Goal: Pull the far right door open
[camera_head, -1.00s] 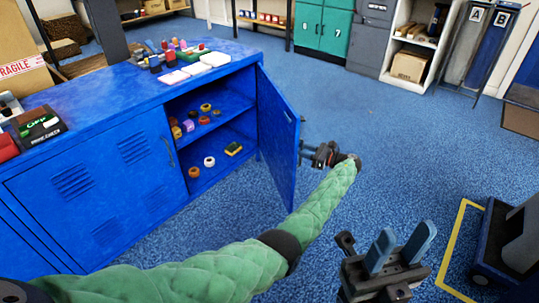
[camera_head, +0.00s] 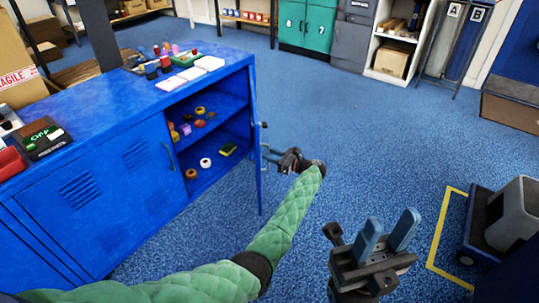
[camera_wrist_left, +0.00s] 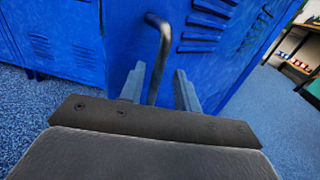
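The blue cabinet (camera_head: 75,185) has its far right door (camera_head: 255,150) standing open, seen nearly edge-on in the head view. The left wrist view shows the outer face of this door (camera_wrist_left: 120,25), with vent slots and a grey bar handle (camera_wrist_left: 158,50). My left gripper (camera_head: 267,152) is at this handle, and its two fingers (camera_wrist_left: 160,92) stand apart on either side of the bar, with gaps showing. My right gripper (camera_head: 388,232) is open and empty, above the floor to the right of the cabinet.
Small items (camera_head: 203,123) lie on the shelves inside, and several more (camera_head: 172,58) stand on the cabinet top. A dark trolley (camera_head: 480,235) stands at the right inside yellow floor tape. The blue floor (camera_head: 370,130) between is clear.

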